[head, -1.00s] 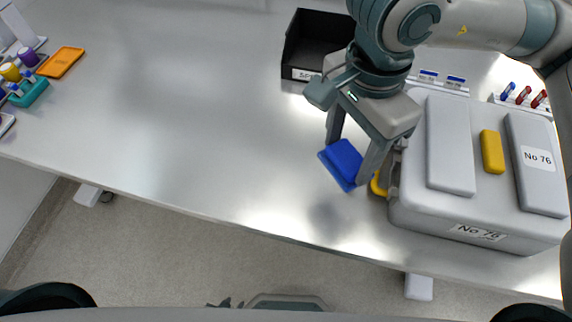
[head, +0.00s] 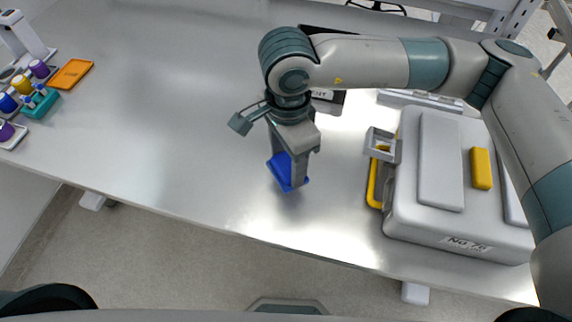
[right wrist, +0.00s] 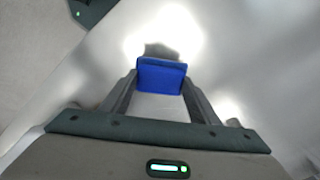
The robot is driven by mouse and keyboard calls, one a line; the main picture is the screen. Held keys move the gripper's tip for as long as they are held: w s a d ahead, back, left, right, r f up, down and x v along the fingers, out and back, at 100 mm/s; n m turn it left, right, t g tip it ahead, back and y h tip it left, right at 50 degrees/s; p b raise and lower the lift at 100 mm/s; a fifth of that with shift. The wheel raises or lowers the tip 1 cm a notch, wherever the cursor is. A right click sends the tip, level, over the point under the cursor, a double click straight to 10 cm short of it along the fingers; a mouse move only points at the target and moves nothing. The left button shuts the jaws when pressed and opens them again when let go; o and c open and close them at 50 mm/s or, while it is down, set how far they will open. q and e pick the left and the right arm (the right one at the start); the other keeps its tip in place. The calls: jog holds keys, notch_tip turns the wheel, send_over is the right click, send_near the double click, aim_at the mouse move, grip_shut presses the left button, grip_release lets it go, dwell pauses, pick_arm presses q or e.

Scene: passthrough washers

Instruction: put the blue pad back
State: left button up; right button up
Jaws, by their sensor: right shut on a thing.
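The blue pad (head: 283,171) is a flat blue piece, held between the fingers of my right gripper (head: 289,178) over the steel table. In the right wrist view the blue pad (right wrist: 161,75) sits at the tips of the right gripper (right wrist: 160,88), with a finger on each side. A shadow lies just beyond it; I cannot tell how high it is above the table. My left gripper is not in view.
A grey case (head: 425,222) labelled No 76, with a yellow handle (head: 375,184), stands right of the gripper. A black bin (head: 328,101) is partly hidden behind my right arm. An orange tray (head: 71,74) and a teal rack (head: 38,104) are at far left. The table middle (head: 170,130) is clear.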

aim_at(286, 164)
jog(key=shift+w+a+f, duration=0.1)
dwell(0.3)
jog(key=shift+f, duration=0.25)
notch_tip(286, 164, down, 3)
jog(key=shift+r+p, duration=0.1)
jog(key=shift+p, duration=0.9)
jog(key=shift+f, duration=0.35)
